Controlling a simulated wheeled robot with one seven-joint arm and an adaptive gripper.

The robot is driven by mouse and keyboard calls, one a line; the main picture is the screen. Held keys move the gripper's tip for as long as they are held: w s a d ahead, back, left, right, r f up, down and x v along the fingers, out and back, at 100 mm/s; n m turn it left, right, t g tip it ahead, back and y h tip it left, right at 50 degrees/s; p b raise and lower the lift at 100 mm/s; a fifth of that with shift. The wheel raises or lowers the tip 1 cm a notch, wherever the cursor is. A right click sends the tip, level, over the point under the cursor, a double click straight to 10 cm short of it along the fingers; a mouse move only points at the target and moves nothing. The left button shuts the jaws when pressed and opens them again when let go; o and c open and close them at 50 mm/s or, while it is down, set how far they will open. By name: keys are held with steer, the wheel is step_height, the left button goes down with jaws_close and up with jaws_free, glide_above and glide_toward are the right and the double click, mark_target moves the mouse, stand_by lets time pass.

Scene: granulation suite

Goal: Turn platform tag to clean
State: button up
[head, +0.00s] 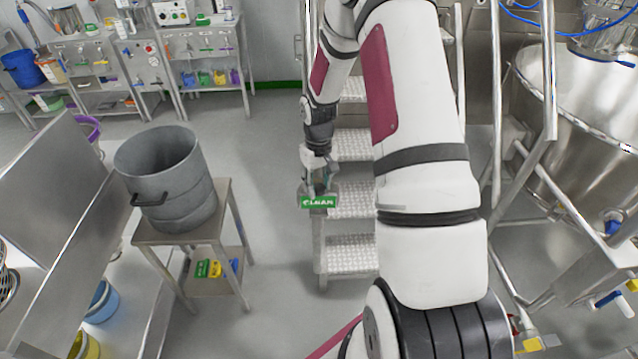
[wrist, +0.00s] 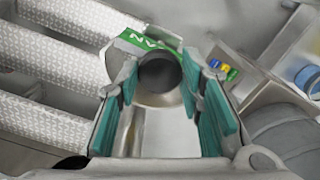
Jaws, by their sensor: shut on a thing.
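The platform tag (head: 318,202) is a small green plate with white lettering that reads CLEAN in the head view. It is at the front of the steps, at the end of my gripper (head: 318,186). In the wrist view the tag (wrist: 148,44) shows its green face just beyond the fingertips, with part of the lettering hidden. My gripper (wrist: 160,85) has teal pads on both sides and is shut on the tag. The exact contact is hard to make out. A grey round part with a dark opening (wrist: 159,73) shows between the fingers.
The platform steps (head: 352,200) with tread plates rise behind the tag. A grey bucket (head: 168,178) stands on a metal table at left. A large steel vessel (head: 580,110) and rails stand at right. The floor (head: 275,150) between table and steps is clear.

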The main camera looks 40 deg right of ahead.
steer(key=shift+n, duration=0.4)
steer(key=o, duration=1.1)
steer(key=shift+o, duration=0.2)
step_height(320, 180, up, 12)
